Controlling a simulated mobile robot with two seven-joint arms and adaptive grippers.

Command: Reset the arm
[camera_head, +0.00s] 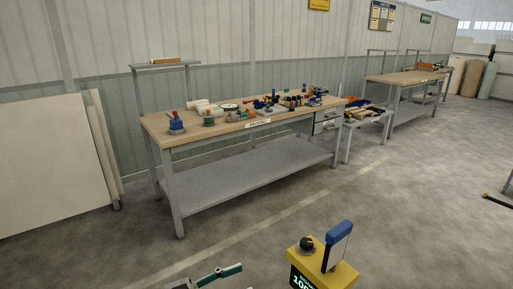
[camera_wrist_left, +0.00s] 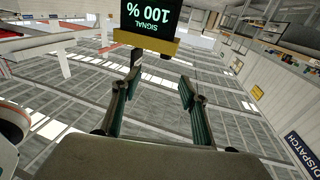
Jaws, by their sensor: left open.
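My left gripper (camera_head: 207,279) shows at the bottom edge of the head view, where only part of it with a green finger pad is in frame. In the left wrist view my left gripper (camera_wrist_left: 160,84) has its two green-padded fingers spread apart with nothing between them. The rest of my left arm is hidden below the head view. My right gripper is not seen.
A yellow unit with a dark "SIGNAL 100%" screen (camera_wrist_left: 150,16) is beyond the fingertips; its yellow body (camera_head: 330,272) is right of the gripper. A cluttered workbench (camera_head: 250,180) stands behind. A second bench (camera_head: 385,78) is farther right. Open floor (camera_head: 400,200) lies between.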

